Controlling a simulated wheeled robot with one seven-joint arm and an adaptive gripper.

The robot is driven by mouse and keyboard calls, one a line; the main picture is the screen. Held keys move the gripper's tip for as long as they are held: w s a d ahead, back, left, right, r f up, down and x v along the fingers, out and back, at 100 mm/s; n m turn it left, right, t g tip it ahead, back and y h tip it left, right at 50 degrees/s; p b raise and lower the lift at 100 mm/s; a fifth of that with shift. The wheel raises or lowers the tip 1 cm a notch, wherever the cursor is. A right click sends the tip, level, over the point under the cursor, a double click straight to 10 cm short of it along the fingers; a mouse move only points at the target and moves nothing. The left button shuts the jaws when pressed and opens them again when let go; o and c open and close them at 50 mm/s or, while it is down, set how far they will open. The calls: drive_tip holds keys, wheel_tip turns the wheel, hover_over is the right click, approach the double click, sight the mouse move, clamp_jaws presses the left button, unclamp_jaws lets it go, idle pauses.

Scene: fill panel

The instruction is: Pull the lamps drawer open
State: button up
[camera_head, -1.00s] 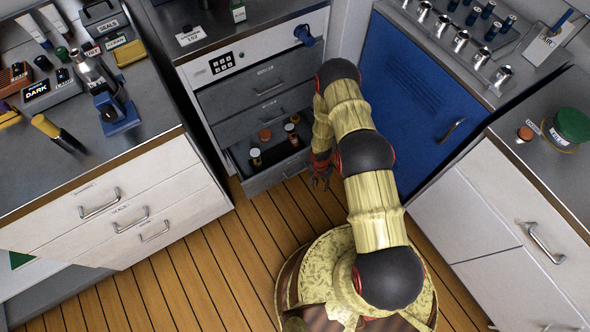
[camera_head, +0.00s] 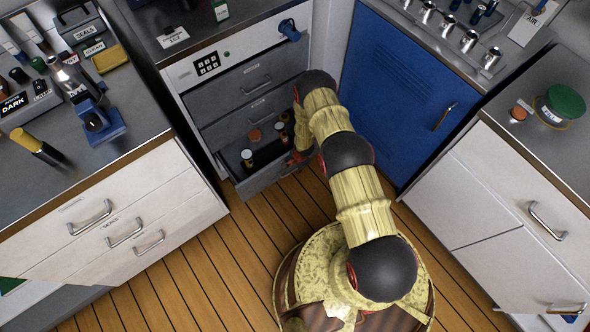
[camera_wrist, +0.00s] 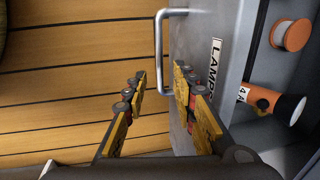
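The lamps drawer is the bottom drawer of the middle cabinet; it stands open, with small jars and tins inside (camera_head: 265,172). In the wrist view its grey front (camera_wrist: 205,25) carries a white LAMPS label (camera_wrist: 215,60) and a metal bar handle (camera_wrist: 159,45). My gripper (camera_head: 298,158) is low at the right end of the drawer front, partly hidden by my arm. In the wrist view my gripper (camera_wrist: 160,90) is open, its fingers apart, with the handle bar between and just beyond their tips. I see no clear contact with the handle.
Two shut grey drawers (camera_head: 245,105) lie above it. A blue cabinet door (camera_head: 390,100) stands to the right. White drawer units stand at left (camera_head: 120,215) and right (camera_head: 480,200). The wooden floor (camera_head: 215,260) before the drawer is clear.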

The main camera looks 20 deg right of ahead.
drive_tip(key=shift+w+f+b, duration=0.25)
drive_tip(key=shift+f+b, duration=0.1)
drive_tip(key=shift+f, duration=0.8)
drive_tip(key=shift+c, duration=1.1)
drive_tip(key=c, duration=0.4)
clamp_jaws()
